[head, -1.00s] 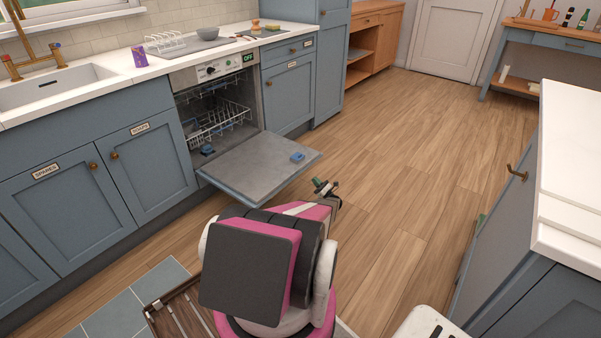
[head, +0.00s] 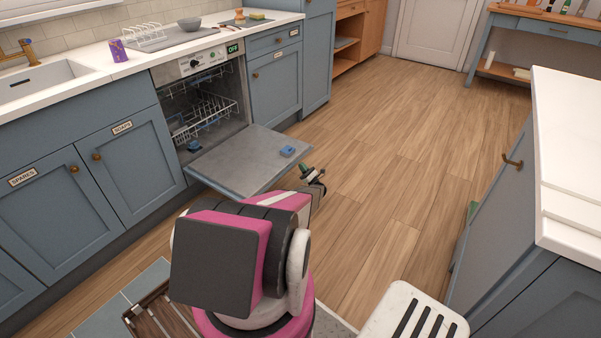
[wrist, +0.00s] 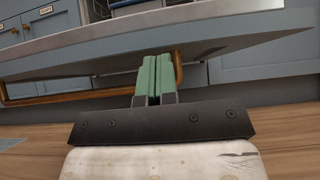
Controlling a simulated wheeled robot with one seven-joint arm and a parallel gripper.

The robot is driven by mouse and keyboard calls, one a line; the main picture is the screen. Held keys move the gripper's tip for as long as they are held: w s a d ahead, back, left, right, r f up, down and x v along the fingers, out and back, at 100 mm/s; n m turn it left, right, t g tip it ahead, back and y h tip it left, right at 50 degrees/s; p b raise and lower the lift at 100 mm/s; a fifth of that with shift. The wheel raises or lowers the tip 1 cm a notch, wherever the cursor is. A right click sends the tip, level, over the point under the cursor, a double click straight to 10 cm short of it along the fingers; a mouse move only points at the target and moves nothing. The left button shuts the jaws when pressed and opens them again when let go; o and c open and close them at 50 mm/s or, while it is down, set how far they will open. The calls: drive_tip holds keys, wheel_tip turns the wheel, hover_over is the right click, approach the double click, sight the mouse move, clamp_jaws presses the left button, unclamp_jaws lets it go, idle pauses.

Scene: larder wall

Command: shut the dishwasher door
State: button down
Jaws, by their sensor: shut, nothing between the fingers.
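The dishwasher door (head: 245,163) hangs open, folded down to about level, with its grey inner face up. A blue piece (head: 288,151) sits on that inner face. The dishwasher (head: 205,100) shows its white racks inside and a panel reading OFF. My gripper (head: 308,172) is just beyond the door's right corner, low over the floor. In the wrist view, my gripper's green fingers (wrist: 156,78) are shut and empty, below the underside of the door (wrist: 215,45). A brass-coloured handle bar (wrist: 179,68) shows around the fingertips; I cannot tell whether they touch.
Blue cupboards (head: 85,180) flank the dishwasher under a white worktop with a sink (head: 40,80). An island (head: 500,190) with a white top stands at the right. A slotted white stool (head: 415,315) is near the front. The wooden floor between is clear.

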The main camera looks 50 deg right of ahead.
drive_tip(key=shift+w+r, duration=0.3)
drive_tip(key=shift+r, duration=0.05)
